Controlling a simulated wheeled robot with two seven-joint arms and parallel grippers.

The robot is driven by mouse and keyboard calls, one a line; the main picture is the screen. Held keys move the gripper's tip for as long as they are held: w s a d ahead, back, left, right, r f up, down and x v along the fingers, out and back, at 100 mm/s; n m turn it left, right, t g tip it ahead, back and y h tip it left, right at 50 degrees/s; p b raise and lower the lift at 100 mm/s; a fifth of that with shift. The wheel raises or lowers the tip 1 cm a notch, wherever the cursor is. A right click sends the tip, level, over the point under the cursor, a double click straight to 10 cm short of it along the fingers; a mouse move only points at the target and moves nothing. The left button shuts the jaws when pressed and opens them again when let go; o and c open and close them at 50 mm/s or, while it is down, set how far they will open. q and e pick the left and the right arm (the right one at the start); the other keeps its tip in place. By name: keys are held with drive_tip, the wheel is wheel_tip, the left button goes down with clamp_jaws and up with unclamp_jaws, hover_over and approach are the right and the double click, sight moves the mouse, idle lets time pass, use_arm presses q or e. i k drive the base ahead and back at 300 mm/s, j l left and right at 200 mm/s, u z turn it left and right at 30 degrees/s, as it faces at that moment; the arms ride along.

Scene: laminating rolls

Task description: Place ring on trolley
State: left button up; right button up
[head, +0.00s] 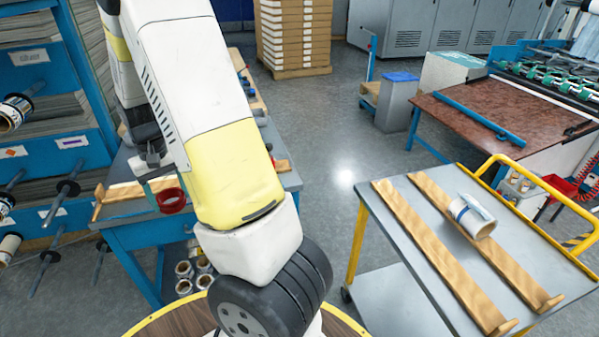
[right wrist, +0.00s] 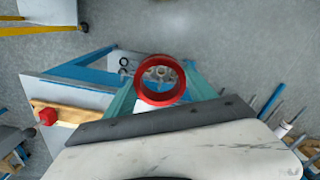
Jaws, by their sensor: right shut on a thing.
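The red ring (head: 171,200) is held in my right gripper (head: 164,184), above the blue-framed table at left in the head view. The ring also shows in the right wrist view (right wrist: 161,80), between the teal fingers, with its opening facing the camera. The gripper is shut on it. The trolley (head: 393,234) stands at the right of the head view, well apart from the ring. It has a grey top, a yellow handle and two wooden rails (head: 440,255). A white and blue roll (head: 472,217) lies on the right rail. My left gripper is not in view.
The blue table (head: 130,228) carries wooden pieces under and around the gripper. A blue rack (head: 70,130) with spindles and rolls stands at left. A brown-topped machine table (head: 480,115) is behind the trolley. Open floor (head: 340,150) lies between the table and the trolley.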

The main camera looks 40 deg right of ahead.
sight(519, 227)
drive_tip(key=k+l+z, duration=0.2)
drive_tip(key=k, duration=0.3)
drive_tip(key=k+z, duration=0.25)
drive_tip(key=k, duration=0.2)
drive_tip(key=k+l+z, duration=0.2)
drive_tip(key=k, duration=0.25)
drive_tip(key=l+z, duration=0.15)
drive_tip(key=l, duration=0.45)
drive_tip(key=i+l+z, duration=0.2)
drive_tip(key=l, duration=0.45)
drive_tip(key=l+z, duration=0.15)
drive_tip(key=l, duration=0.45)
drive_tip(key=i+l, duration=0.35)
drive_tip(key=l+z, duration=0.05)
